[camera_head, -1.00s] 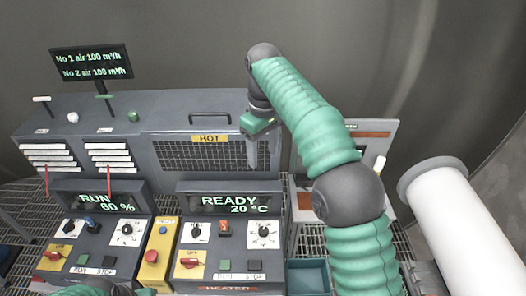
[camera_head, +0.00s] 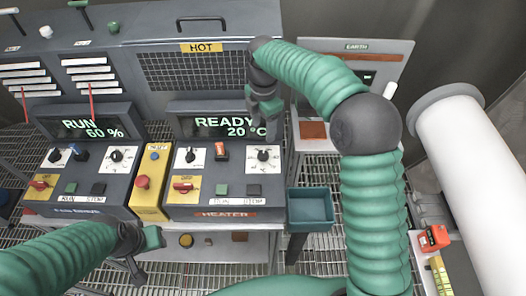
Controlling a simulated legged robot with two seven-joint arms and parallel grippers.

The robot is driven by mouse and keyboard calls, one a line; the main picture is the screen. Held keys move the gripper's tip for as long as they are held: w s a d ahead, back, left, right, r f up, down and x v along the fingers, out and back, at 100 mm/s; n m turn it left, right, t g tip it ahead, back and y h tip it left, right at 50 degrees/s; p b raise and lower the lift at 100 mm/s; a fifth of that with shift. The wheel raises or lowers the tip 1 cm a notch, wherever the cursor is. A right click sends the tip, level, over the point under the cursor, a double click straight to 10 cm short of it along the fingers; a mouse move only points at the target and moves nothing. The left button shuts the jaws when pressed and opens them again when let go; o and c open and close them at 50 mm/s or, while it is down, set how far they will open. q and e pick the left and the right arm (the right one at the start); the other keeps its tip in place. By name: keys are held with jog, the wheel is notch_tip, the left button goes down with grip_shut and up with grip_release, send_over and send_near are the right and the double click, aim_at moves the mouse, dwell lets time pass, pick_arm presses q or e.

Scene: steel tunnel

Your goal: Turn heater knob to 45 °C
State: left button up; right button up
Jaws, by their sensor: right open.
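The heater panel (camera_head: 238,208) stands in the middle, with a label reading HEATER on its front. Its display (camera_head: 215,124) reads READY and 20 °C. A black knob on a white dial (camera_head: 263,156) sits at the panel's upper right, and another knob on a white dial (camera_head: 189,156) at its upper left. The dial marks are too small to read. My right gripper (camera_head: 264,108) is open and empty, above the upper-right knob and in front of the display's right end, apart from the knob. My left gripper (camera_head: 146,250) is low, in front of the panels; its jaw opening is unclear.
A red switch (camera_head: 221,150), a red rotary switch (camera_head: 183,187) and two buttons share the heater panel. Left of it are a yellow box with a red button (camera_head: 143,182) and a panel reading RUN 60 % (camera_head: 90,128). A blue-grey bin (camera_head: 311,208) is at the right.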

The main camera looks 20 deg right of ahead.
aim_at(263, 153)
notch_tip(263, 153, down, 12)
jog(key=shift+w+r+p, duration=0.15)
jog(key=shift+p, duration=1.1)
jog(key=shift+f, duration=0.35)
grip_shut()
jog(key=shift+m, duration=0.3)
